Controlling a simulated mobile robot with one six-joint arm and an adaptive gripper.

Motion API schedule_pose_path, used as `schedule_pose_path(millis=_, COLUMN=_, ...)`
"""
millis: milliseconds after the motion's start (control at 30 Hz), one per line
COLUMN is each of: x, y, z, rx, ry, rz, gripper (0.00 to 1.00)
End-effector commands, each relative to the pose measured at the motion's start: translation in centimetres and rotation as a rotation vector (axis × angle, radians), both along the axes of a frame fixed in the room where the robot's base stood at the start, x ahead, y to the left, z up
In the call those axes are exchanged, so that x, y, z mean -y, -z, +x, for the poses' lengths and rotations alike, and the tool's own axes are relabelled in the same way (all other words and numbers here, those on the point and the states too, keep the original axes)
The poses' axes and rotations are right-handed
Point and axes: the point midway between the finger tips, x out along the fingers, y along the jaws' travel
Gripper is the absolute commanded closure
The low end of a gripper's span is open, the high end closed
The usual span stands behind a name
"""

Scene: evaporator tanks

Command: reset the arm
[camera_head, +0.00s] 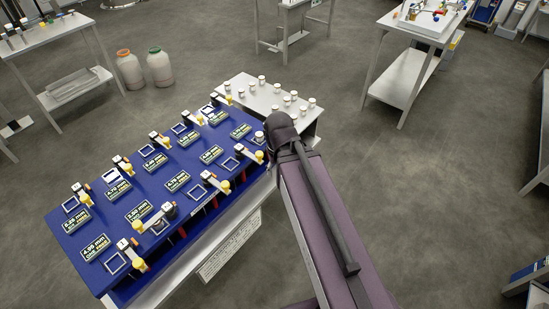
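My arm comes in from the bottom edge, with a purple-grey link and a dark rounded joint at its upper end. The joint is over the right end of a blue panelled bench (150,180). I cannot make out my gripper or its fingers; the arm may hide them. The blue bench top carries rows of dark labels with yellow-green text, white square outlines, and several small clamp-like fixtures with yellow knobs (226,186).
A pale table (258,92) with several small white-capped jars adjoins the bench's far right end. Grey floor (440,190) is clear at right.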

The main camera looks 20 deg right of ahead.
Motion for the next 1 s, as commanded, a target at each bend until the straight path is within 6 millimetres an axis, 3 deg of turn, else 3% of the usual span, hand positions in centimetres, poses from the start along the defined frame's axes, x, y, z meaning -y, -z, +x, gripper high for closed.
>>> schedule_pose_path(millis=267, x=0.0, y=0.0, z=0.1, rx=0.0, ry=0.0, rz=0.0, gripper=0.38)
schedule_pose_path(millis=600, x=0.0, y=2.4, z=0.1, rx=0.001, ry=-0.001, rz=0.0, gripper=0.38)
schedule_pose_path(millis=1000, x=0.0, y=2.2, z=0.1, rx=0.001, ry=-0.001, rz=0.0, gripper=0.38)
